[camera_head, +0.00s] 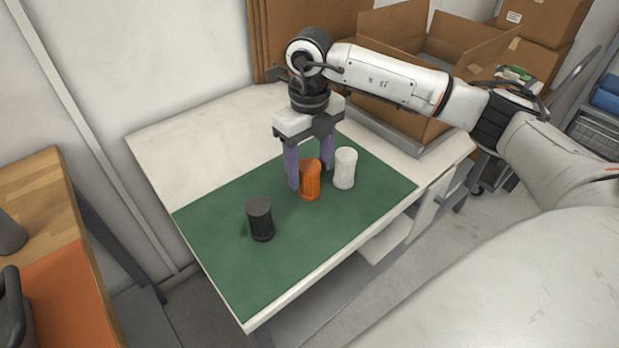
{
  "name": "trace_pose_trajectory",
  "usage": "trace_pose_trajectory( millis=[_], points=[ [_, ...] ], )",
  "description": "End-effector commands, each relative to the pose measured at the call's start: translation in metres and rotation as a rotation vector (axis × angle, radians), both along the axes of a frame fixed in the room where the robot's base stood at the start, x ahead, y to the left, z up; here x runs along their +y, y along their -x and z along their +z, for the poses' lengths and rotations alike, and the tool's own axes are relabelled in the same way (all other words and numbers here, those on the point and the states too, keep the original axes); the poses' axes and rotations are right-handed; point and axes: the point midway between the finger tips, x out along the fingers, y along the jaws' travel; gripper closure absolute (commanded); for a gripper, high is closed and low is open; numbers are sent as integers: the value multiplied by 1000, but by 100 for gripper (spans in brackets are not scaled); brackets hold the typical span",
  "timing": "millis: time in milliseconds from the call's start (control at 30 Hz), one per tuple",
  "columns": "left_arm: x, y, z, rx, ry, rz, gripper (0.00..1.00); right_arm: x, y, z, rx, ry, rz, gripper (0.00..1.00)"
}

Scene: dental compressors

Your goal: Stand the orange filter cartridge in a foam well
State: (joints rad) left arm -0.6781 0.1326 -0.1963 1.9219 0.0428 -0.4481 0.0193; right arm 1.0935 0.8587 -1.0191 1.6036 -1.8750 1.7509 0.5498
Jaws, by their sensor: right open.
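The orange filter cartridge (310,180) stands upright on the green mat (225,270) on the white table. My right gripper (310,178) points down over it, open, with one purple finger on the cartridge's left and the other behind its right side. I cannot tell whether the fingers touch it. A white cartridge (345,168) stands just right of the orange one, close to the right finger. A black cartridge (260,219) stands upright nearer the mat's front left. No foam well can be made out. My left gripper is not in view.
An open cardboard box (405,105) stands at the table's back right, behind my right arm. A wooden bench with an orange surface (70,300) is at the left, across a gap.

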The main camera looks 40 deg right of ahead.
Motion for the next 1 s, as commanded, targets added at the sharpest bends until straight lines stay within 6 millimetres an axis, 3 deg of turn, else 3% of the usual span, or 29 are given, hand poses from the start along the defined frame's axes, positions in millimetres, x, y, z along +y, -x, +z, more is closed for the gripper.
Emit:
trace_pose_trajectory(
  millis=[67,367,667,1000],
  points=[
    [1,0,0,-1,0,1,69,0,0,0,0,0,0,43],
    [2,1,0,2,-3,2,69,0,0,1,-1,0,0,92],
    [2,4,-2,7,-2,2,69,0,-1,10,-3,0,0,92],
    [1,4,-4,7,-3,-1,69,0,-1,75,-5,0,-1,92]
  ],
)
